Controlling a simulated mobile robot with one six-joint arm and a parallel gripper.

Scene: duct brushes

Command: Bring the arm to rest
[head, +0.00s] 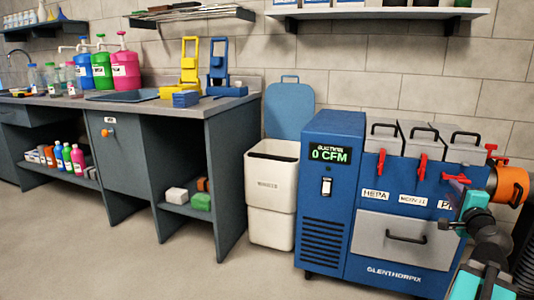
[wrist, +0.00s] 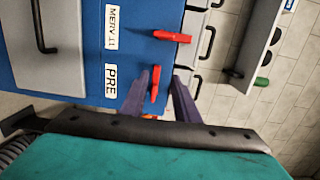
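My arm reaches in from the lower right of the head view, in front of the blue duct-cleaning machine (head: 334,160). My gripper (head: 458,184) is close to the machine's right-hand front, above the PRE label. In the wrist view my gripper (wrist: 160,78) shows two dark purple fingers spread apart. The red PRE latch (wrist: 155,84) appears between them, with gaps on both sides. I see nothing held. Whether the fingers touch the latch cannot be told.
Two more red latches, the HEPA one (head: 381,163) and the MERV 11 one (head: 422,166), are to the left. An orange duct collar (head: 511,185) is right beside my arm. A grey drawer (head: 402,245) is below. A white bin (head: 270,195) stands left; open floor lies in front.

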